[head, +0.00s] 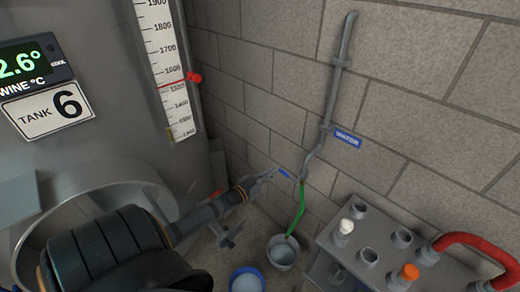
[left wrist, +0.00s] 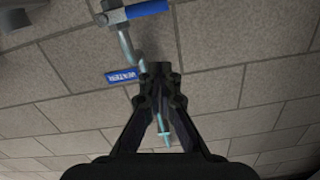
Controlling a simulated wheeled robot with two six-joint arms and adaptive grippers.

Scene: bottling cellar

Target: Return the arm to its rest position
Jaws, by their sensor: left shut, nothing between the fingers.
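My left arm comes in from the lower left in the head view. Its gripper (head: 266,174) is shut and empty, pointing towards the wall just left of the water tap's blue lever (head: 284,173). I cannot tell from the head view how far apart they are. In the left wrist view the shut fingertips (left wrist: 160,68) show against the wall, with the grey water pipe (left wrist: 138,80) behind them. The blue lever (left wrist: 148,9) is at the top there, apart from the fingers. My right gripper is in neither view.
The steel tank (head: 110,130) fills the left. A green hose (head: 298,212) runs from the tap into a grey bucket (head: 283,256). A blue-rimmed bucket (head: 247,272) is nearby.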

